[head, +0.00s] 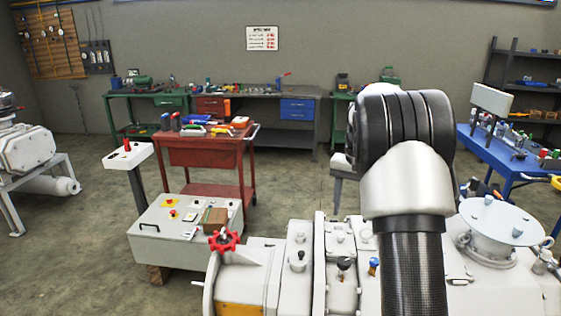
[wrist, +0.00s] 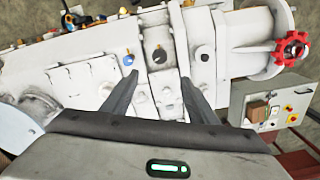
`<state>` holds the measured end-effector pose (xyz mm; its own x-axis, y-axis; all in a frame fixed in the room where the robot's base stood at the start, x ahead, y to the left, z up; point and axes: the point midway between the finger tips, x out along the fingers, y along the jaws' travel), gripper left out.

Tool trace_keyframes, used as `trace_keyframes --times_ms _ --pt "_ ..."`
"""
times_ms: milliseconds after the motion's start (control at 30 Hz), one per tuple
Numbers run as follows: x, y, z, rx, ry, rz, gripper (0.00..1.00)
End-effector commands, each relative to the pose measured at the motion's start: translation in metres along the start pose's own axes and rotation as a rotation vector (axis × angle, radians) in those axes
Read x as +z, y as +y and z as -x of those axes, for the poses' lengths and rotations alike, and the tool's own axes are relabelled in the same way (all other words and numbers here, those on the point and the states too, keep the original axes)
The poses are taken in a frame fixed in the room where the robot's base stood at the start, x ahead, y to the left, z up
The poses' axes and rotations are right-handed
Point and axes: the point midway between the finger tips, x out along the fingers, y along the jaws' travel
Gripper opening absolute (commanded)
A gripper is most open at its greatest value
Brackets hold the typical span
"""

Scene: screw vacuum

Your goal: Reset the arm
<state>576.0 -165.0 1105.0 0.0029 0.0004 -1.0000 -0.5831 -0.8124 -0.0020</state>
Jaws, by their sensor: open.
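My gripper (wrist: 158,98) shows in the wrist view with its two dark fingers spread apart and nothing between them. It is above the white vacuum pump (wrist: 90,80), whose bolted covers lie beyond the fingertips. In the head view my arm rises in the right half and bends at a dark joint; the gripper itself is not visible there. The white pump (head: 262,265) is behind and beside the arm in that view, partly hidden by it. A black knob (wrist: 160,54) and a blue knob (wrist: 128,60) stand on the pump's top.
A red valve wheel (head: 224,240) sticks up at the pump's left end. A grey control box (head: 165,240) stands left of it, with a red tool cart (head: 205,155) behind. A blue table (head: 490,150) is at the right. Open floor lies at left.

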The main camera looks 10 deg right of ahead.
Motion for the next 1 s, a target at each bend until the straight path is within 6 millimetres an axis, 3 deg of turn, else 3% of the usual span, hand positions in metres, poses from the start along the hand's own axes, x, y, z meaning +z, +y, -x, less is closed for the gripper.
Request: trace_keyframes --times_ms 167,300,500,633,800,1000 --pt "0.033 -0.005 0.051 -0.038 0.048 0.056 0.53" --pt "0.09 -0.008 0.105 -0.082 0.116 0.148 0.53" --pt "0.182 -0.001 0.157 -0.131 0.226 0.301 0.53" --pt "0.242 0.01 0.171 -0.15 0.303 0.404 0.53" --pt "0.304 0.028 0.168 -0.157 0.397 0.521 0.53" --pt "0.339 0.041 0.155 -0.153 0.463 0.598 0.53"
